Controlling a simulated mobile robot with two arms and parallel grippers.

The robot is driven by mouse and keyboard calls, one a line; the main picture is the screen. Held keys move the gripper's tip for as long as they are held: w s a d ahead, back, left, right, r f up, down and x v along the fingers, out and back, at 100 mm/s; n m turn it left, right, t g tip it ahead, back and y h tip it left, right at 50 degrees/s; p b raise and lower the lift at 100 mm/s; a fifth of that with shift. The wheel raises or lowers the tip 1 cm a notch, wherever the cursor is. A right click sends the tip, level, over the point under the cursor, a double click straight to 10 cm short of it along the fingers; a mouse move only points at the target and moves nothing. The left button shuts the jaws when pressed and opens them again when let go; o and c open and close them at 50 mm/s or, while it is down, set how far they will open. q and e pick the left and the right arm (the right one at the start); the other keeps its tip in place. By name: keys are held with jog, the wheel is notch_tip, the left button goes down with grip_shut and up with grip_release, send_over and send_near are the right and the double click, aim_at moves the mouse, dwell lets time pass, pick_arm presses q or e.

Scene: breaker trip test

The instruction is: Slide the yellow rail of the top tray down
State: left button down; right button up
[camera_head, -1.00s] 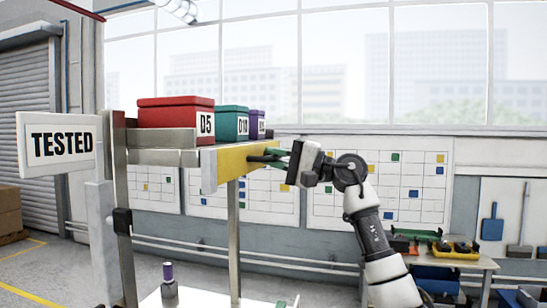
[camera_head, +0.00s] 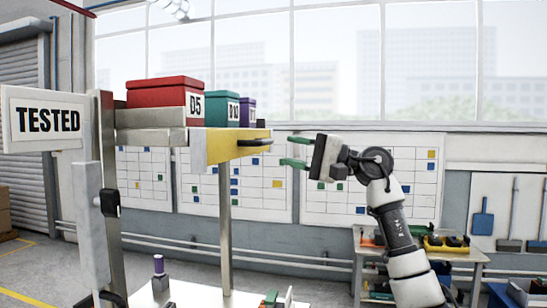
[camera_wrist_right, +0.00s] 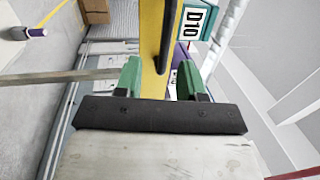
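The yellow rail (camera_head: 232,146) runs along the front of the top tray, below the boxes. A black handle (camera_head: 255,142) sticks out from it. My right gripper (camera_head: 291,151) is open and empty, to the right of the handle, with a gap between. In the right wrist view its green fingers (camera_wrist_right: 159,70) are spread, with the yellow rail (camera_wrist_right: 152,32) and the black handle (camera_wrist_right: 168,45) beyond them. The top tray (camera_head: 150,117) holds a red D5 box (camera_head: 158,93), a teal D10 box (camera_head: 222,108) and a purple box (camera_head: 248,111). My left gripper is not in view.
A TESTED sign (camera_head: 47,119) hangs at the left of the metal posts. A workbench (camera_head: 440,255) with tools stands at the right. Space around my right gripper is clear.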

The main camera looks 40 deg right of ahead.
jog(key=b+v, duration=0.1)
jog(key=v, duration=0.2)
jog(key=shift+s+d+f, duration=0.1)
jog(key=shift+s+d, duration=0.15)
jog(key=shift+s, duration=0.05)
dwell(0.9)
